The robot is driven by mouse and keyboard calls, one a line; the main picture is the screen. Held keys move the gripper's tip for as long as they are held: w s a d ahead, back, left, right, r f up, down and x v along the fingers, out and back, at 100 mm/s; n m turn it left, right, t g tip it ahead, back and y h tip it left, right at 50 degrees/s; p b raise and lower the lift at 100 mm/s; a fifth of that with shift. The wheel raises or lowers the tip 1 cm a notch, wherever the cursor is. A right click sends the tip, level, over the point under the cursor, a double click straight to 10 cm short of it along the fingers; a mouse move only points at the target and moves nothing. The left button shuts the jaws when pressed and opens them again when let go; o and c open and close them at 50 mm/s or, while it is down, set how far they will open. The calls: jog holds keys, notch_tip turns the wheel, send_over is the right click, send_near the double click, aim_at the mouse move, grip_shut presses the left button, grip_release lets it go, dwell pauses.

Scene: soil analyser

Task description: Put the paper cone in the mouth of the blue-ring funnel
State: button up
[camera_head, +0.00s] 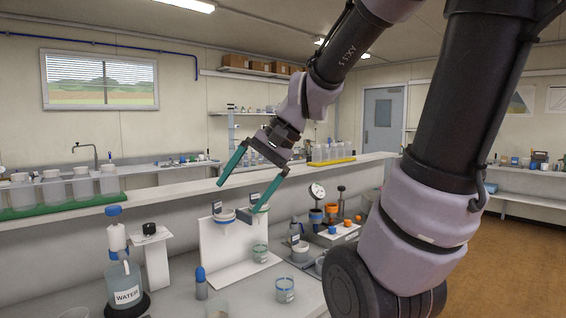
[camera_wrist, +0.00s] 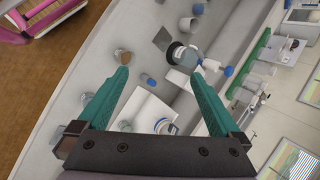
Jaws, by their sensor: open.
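A white upright stand (camera_head: 210,248) holds a small white funnel (camera_head: 224,216) with a bluish rim at its left. A second holder (camera_head: 262,208) at its right is partly behind my gripper finger. I cannot clearly make out which one is the blue-ring funnel. No paper cone can be picked out for certain. My gripper (camera_head: 236,198) is open with teal fingers, in the air above and in front of the stand. In the wrist view my gripper (camera_wrist: 160,65) shows its fingers wide apart with nothing gripped between them.
A WATER bottle (camera_head: 125,287) stands left of the stand, near a blue-capped bottle (camera_head: 201,283). Glass jars stand below the funnels (camera_head: 260,254) and in front (camera_head: 285,290). A raised ledge (camera_head: 160,192) runs behind the bench.

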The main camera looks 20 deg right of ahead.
jog(key=s+d+r+n+t+h, duration=0.2)
jog(key=d+r+t+h, duration=0.2)
jog(key=d, duration=0.4)
jog(key=shift+r+h, duration=0.3)
jog(key=shift+r, duration=0.35)
